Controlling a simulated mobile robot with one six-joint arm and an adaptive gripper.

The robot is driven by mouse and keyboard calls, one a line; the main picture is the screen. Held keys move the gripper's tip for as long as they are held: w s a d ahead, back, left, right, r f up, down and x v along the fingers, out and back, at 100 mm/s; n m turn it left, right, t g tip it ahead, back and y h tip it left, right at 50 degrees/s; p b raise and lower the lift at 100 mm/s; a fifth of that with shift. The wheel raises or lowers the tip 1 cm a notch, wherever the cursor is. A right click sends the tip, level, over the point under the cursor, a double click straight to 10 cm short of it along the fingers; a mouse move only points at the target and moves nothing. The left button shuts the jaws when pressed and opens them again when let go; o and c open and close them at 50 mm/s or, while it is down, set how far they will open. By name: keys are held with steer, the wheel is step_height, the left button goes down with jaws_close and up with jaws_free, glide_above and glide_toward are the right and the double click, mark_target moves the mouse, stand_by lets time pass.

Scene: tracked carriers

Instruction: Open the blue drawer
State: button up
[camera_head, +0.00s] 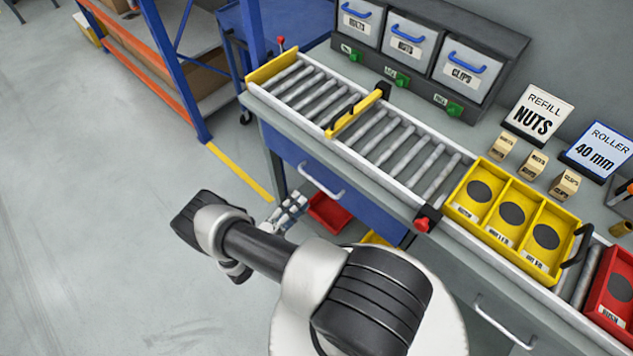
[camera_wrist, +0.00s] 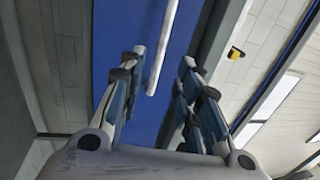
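The blue drawer (camera_head: 362,207) is set in the front of the workbench under the roller track. Its front looks closed against the bench. Its pale bar handle (camera_head: 318,180) runs along the upper part of the front. My gripper (camera_head: 296,204) is in front of the drawer, a little below and left of the handle in the head view. In the wrist view the blue front (camera_wrist: 112,28) fills the middle, and the handle (camera_wrist: 160,52) shows between the two fingertips of my gripper (camera_wrist: 163,66). The fingers are apart, with a gap on each side of the handle. Contact cannot be seen.
A red bin (camera_head: 328,213) sits low under the drawer. A yellow three-part carrier (camera_head: 463,212) stands on the roller track (camera_head: 400,145), with a red carrier (camera_head: 601,312) farther right. Another handle (camera_head: 503,322) is on the bench front at right. The floor at left is clear.

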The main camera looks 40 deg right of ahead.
mark_target(317, 182)
steer(key=x, duration=0.9)
steer(key=shift+s, duration=0.1)
steer(key=shift+c, duration=0.3)
jaws_close()
